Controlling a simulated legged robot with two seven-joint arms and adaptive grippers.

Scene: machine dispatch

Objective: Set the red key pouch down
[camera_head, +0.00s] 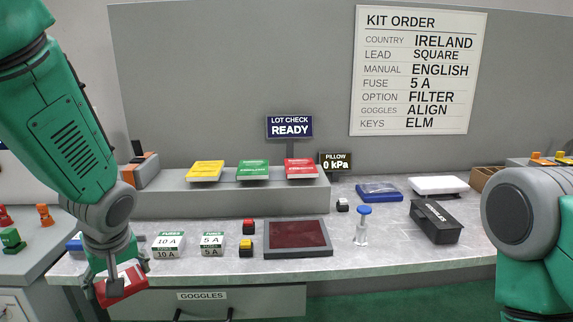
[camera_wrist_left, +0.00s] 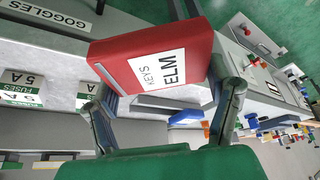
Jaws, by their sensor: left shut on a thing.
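The red key pouch (camera_head: 121,285) has a white label and is held in my left gripper (camera_head: 116,272), at the left front of the bench. In the left wrist view, the red key pouch (camera_wrist_left: 148,62) fills the space between the fingers, and its label reads KEYS ELM. My left gripper (camera_wrist_left: 165,95) is shut on it, one finger on each side. The pouch appears near the bench's front edge; I cannot tell whether it touches any surface. My right arm (camera_head: 535,230) shows at the right, but its gripper is out of view.
A dark red pad (camera_head: 297,238), a blue-capped bottle (camera_head: 363,225) and a black goggles box (camera_head: 435,221) lie further right. A drawer labelled GOGGLES (camera_head: 250,301) is below the bench.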

